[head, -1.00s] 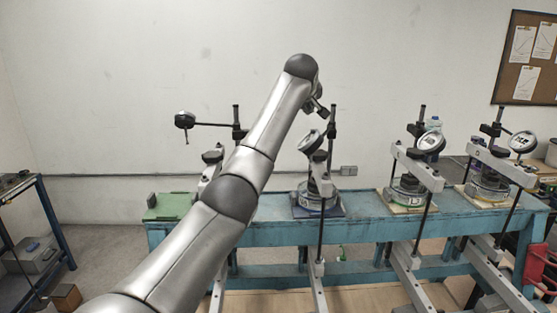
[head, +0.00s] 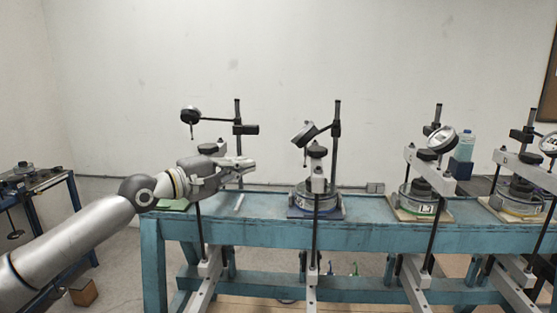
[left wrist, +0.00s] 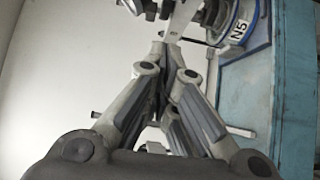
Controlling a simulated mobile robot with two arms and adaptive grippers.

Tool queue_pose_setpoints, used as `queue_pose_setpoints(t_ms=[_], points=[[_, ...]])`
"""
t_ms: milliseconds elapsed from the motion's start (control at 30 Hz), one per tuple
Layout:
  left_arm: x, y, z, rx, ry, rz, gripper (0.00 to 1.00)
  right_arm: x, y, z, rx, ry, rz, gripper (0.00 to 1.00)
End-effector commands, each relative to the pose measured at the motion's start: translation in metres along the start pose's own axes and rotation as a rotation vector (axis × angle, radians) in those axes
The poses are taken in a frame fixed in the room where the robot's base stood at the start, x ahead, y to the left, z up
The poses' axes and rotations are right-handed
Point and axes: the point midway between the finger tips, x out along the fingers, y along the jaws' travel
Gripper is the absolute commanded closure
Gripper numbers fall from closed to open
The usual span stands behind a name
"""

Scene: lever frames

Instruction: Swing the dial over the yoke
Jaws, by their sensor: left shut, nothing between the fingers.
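A dark round dial (head: 190,117) hangs at the left end of a thin horizontal arm on an upright post (head: 238,135), with its stem pointing down. It is out to the left of the post, above and left of my left gripper (head: 253,163). The leftmost frame's yoke, under a black knob (head: 208,148), is mostly hidden behind my gripper. My left gripper is shut and empty, pointing right, in front of that post's lower part. Its closed fingers also show in the left wrist view (left wrist: 160,55). My right gripper is out of view.
Another dial (head: 303,133) sits tilted beside the second frame's yoke (head: 317,178). More frames with dials (head: 442,139) stand to the right on the blue bench (head: 270,232). A cell marked N5 (left wrist: 238,30) shows in the left wrist view. A side table (head: 40,185) is at left.

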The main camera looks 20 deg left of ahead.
Motion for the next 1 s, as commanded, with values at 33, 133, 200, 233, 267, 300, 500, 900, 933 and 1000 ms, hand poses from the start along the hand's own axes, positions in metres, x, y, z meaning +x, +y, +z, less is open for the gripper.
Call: queue_pose_setpoints(t_ms=[33,133,200,233,267,300,500,900,933,1000], points=[[0.007,0.005,0.0,-0.002,-0.001,0.002,1.0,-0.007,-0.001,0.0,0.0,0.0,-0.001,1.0],[0.023,0.007,0.001,-0.001,-0.002,0.002,1.0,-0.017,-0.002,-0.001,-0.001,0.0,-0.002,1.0],[0.037,0.007,0.001,-0.001,-0.001,0.003,1.0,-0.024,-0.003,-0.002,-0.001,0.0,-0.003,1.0],[0.043,0.008,0.001,0.0,-0.002,0.004,1.0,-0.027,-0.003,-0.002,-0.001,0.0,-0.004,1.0],[0.05,0.008,0.001,0.0,-0.002,0.003,1.0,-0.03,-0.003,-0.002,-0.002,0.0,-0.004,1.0],[0.058,0.008,0.001,-0.002,-0.001,0.003,1.0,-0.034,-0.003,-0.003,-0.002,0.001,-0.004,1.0],[0.1,0.008,0.002,0.003,0.0,0.001,1.0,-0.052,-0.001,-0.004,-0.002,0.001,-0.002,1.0],[0.121,0.003,0.027,0.005,0.0,0.0,1.0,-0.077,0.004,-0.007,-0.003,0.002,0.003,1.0],[0.122,0.002,0.027,0.006,0.001,0.0,1.0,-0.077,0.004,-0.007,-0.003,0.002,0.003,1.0],[0.122,0.002,0.028,0.005,0.001,0.0,1.0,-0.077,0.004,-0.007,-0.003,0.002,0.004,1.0]])
